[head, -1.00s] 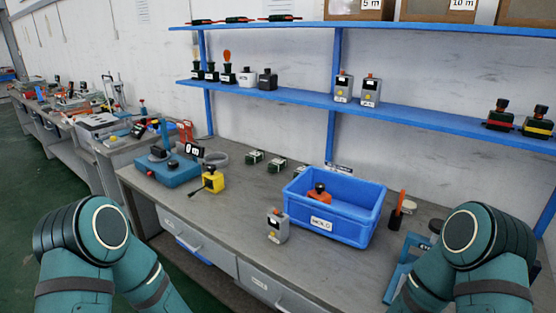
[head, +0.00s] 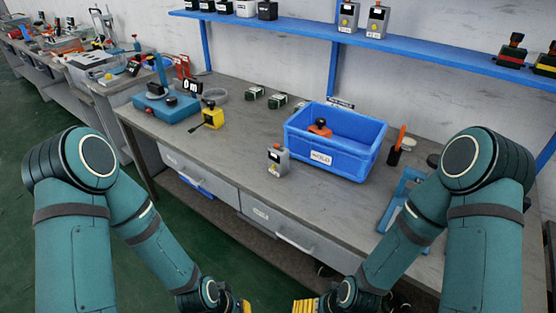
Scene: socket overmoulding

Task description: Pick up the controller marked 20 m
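A grey controller (head: 278,162) with a red top and a yellow mark stands upright on the workbench, left of the blue bin. Two similar grey controllers, one on the left (head: 348,16) and one on the right (head: 377,20), stand on the blue shelf. Their labels are too small to read, so I cannot tell which is marked 20 m. My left gripper (head: 244,306) and my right gripper (head: 305,305) show only as yellow parts at the bottom edge, in front of the bench and well apart from the controllers. Their fingertips are mostly cut off.
The blue bin (head: 361,160) holds an orange-and-black item (head: 319,127). A blue device (head: 166,106) and a yellow box (head: 212,117) sit at the bench's left. A blue stand (head: 405,205) is at the right. The bench front between the yellow box and grey controller is clear.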

